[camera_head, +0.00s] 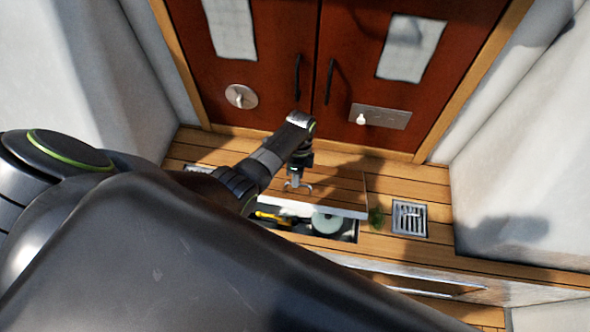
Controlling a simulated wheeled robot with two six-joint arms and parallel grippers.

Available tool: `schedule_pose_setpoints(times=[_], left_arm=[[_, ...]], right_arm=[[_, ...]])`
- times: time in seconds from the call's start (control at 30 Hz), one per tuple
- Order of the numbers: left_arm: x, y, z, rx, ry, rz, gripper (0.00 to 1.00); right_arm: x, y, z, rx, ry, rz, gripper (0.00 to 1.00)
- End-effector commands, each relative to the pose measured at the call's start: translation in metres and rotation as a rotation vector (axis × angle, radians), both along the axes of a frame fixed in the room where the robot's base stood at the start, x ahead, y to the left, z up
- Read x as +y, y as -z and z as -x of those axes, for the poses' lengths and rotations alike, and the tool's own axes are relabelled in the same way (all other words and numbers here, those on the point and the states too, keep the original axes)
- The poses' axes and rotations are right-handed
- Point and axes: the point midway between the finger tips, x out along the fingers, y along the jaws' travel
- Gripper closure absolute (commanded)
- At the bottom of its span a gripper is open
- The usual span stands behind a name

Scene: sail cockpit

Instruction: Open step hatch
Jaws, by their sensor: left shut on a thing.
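The step hatch (342,187) is a wooden-planked lid with a pale front edge, set in the step below the doors. It is tilted up, and a dark compartment shows under its front edge. My left gripper (297,186) is over the lid, shut on what looks like the hatch's small metal ring handle; the grip itself is small in view. Inside the compartment are a pale green round thing (327,223) and something yellow (268,215). My left arm hides the left part of the hatch. My right gripper is not in view.
Two red-brown doors (345,85) with black handles stand behind the step. A metal drain grate (409,218) and a small green thing (376,217) lie right of the opening. White walls (530,150) close in both sides. A long, pale-edged recess (425,285) is in front.

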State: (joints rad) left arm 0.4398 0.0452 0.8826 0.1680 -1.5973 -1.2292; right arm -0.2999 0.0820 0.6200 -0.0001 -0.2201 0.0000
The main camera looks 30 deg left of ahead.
Motion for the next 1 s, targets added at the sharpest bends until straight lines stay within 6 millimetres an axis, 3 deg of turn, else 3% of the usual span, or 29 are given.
schedule_pose_setpoints(times=[0.6, 0.63, 0.8, 1.0], left_arm=[[0.0023, -0.0058, -0.0103, -0.014, 0.001, -0.001, 1.00], [0.0024, -0.0058, -0.0103, -0.014, 0.001, -0.001, 0.90], [0.0023, -0.0057, -0.0095, -0.011, 0.000, -0.001, 0.69], [0.0021, -0.0054, -0.0082, -0.008, 0.001, -0.001, 0.69]], right_arm=[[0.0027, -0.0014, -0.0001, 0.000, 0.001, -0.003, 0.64], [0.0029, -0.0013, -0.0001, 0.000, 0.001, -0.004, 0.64], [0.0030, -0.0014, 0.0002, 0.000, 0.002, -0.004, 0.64], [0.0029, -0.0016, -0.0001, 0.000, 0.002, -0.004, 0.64]])
